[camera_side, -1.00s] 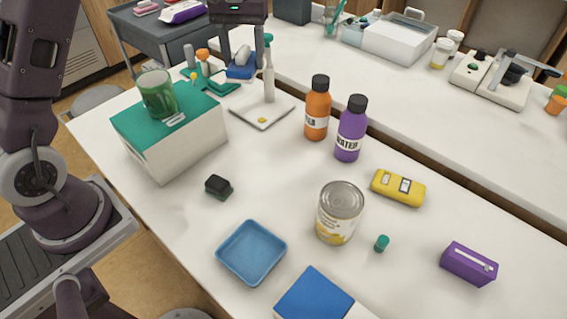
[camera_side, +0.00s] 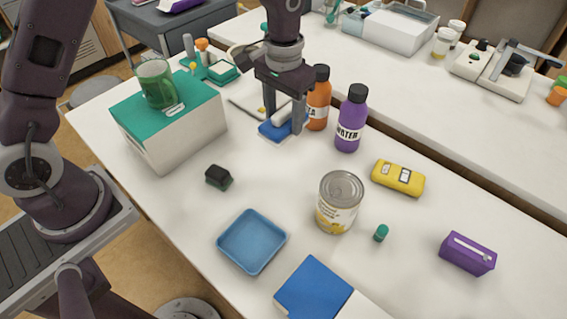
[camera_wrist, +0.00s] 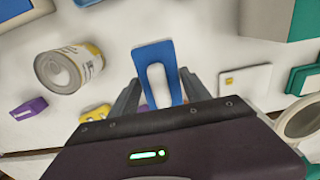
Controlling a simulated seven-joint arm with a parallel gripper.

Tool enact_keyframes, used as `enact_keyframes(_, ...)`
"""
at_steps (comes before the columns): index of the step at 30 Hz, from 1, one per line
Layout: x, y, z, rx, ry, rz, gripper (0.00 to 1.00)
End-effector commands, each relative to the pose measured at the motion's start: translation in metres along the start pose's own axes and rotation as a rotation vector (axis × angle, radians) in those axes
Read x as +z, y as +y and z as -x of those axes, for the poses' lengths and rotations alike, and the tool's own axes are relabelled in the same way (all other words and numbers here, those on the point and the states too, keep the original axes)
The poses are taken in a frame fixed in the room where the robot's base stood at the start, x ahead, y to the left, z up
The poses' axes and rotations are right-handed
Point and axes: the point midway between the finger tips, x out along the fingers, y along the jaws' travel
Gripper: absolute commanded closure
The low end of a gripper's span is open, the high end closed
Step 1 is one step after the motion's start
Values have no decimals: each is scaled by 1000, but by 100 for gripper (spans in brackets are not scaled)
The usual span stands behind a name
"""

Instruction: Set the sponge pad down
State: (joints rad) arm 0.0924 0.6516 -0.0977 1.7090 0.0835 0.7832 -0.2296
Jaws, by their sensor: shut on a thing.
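The sponge pad, a blue slab with a white grip on top, is held by my gripper (camera_side: 283,118). My gripper points down with its two fingers on either side of the white grip. In the side view the sponge pad (camera_side: 274,132) is level and low over the white table, just left of the orange bottle. I cannot tell whether its underside touches the table. In the wrist view the sponge pad (camera_wrist: 144,58) lies between the two fingers, its near end partly hidden by my gripper.
The orange bottle (camera_side: 318,108) and purple bottle (camera_side: 351,124) stand close on the right. A white tray (camera_side: 240,105) is partly hidden behind my gripper. A can (camera_side: 338,205), a blue tray (camera_side: 251,242) and a small dark block (camera_side: 218,176) stand nearer. The table between is clear.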

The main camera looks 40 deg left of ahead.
Motion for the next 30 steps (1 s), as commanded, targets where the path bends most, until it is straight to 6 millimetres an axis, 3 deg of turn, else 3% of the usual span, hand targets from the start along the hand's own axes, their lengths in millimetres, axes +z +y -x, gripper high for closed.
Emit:
enact_keyframes(9, 2, 0, -69, 0, -7, 1, 84)
enact_keyframes(18, 1, 0, -114, 0, -4, 0, 84)
enact_keyframes(29, 0, 0, -122, 0, -1, 1, 84)
enact_keyframes(30, 0, 0, -121, 0, -1, 1, 37)
